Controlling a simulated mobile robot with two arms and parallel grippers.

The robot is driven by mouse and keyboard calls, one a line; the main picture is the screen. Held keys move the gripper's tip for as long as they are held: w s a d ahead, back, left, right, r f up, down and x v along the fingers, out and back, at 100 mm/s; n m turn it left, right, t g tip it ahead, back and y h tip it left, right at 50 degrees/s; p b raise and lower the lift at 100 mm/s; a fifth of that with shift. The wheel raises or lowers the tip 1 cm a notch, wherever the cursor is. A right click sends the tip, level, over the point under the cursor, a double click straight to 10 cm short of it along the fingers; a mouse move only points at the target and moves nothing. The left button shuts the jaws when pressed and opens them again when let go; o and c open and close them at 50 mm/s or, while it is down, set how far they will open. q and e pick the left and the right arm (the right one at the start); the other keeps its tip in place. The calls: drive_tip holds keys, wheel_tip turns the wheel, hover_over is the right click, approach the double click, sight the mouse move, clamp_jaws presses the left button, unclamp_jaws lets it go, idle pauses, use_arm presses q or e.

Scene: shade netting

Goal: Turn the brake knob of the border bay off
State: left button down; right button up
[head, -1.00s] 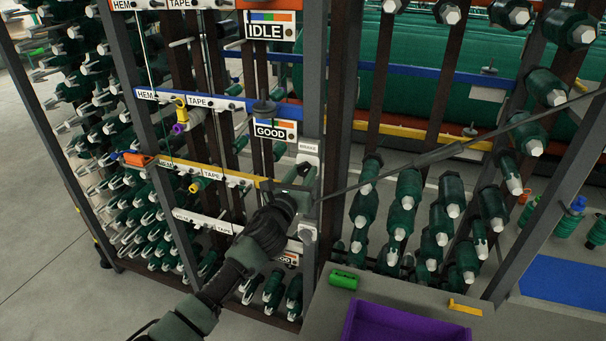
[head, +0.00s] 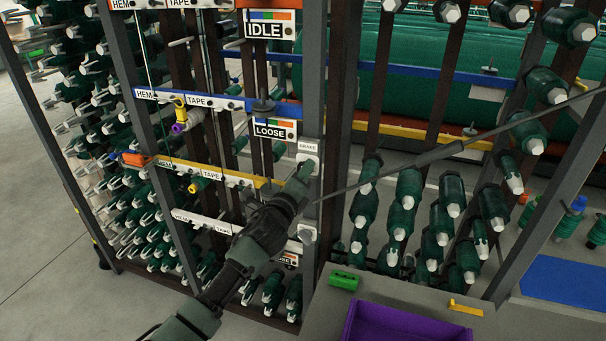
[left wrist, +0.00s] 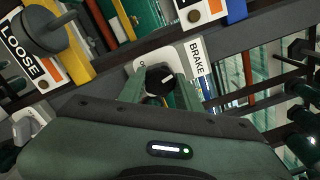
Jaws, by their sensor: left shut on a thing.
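The brake knob (left wrist: 160,79) is black with a white pointer line, on a white plate beside the word BRAKE (left wrist: 197,58) in the left wrist view. In the head view its plate (head: 309,158) is on the grey post, partly covered by my gripper. My left gripper (head: 303,172) is shut on the knob, with one green finger on each side of it in the left wrist view (left wrist: 160,88). The sign to the left of the knob reads LOOSE (head: 270,130). No label reading border is legible. My right gripper is not in view.
A second knob plate (head: 307,235) is lower on the same post. An IDLE sign (head: 264,29) hangs above. Racks of green spools (head: 405,205) flank the post. A thin dark rod (head: 440,153) crosses at right. A purple tray (head: 400,325) and green piece (head: 344,280) are below.

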use_arm(q)
drive_tip(key=n, duration=2.4)
drive_tip(key=shift+n, duration=0.3)
idle(0.3)
drive_tip(key=c, duration=1)
unclamp_jaws()
drive_tip(key=shift+r, duration=0.1)
drive_tip(key=shift+a, duration=0.1)
drive_tip(key=b+v, duration=0.2)
drive_tip(key=v, duration=0.5)
drive_tip(key=shift+s, duration=0.35)
